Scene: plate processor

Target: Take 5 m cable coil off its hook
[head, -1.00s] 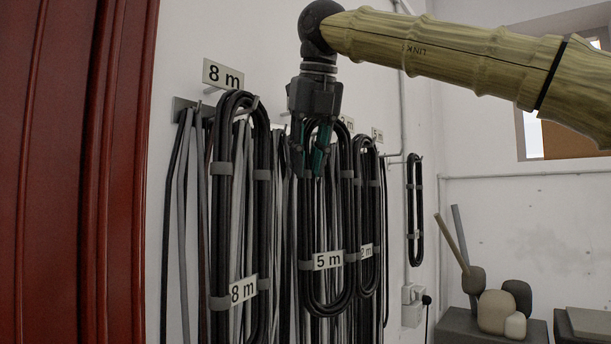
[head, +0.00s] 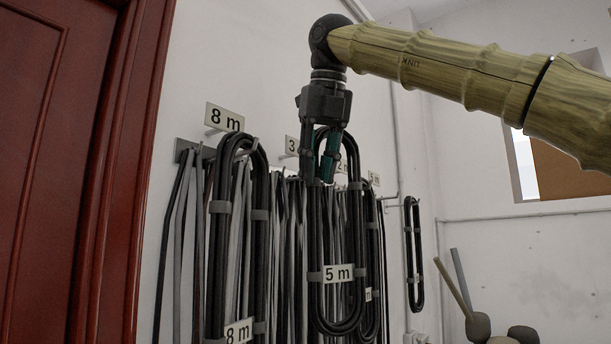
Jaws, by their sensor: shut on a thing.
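The 5 m cable coil (head: 337,310) is a long black loop with grey ties and a white "5 m" tag (head: 338,273). It hangs upright from my gripper (head: 322,168), whose fingers point down and are shut on the top of the loop. The coil hangs in front of the rack and partly covers another coil with a tag behind it. Its hook is hidden, so I cannot tell how far the coil is from it.
The 8 m coil (head: 258,270) hangs to the left under an "8 m" sign (head: 224,118). Loose black and grey cables (head: 178,250) hang from the rack. A small coil (head: 413,255) hangs farther right. A red door (head: 60,170) is at the left. Free room lies right of the rack.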

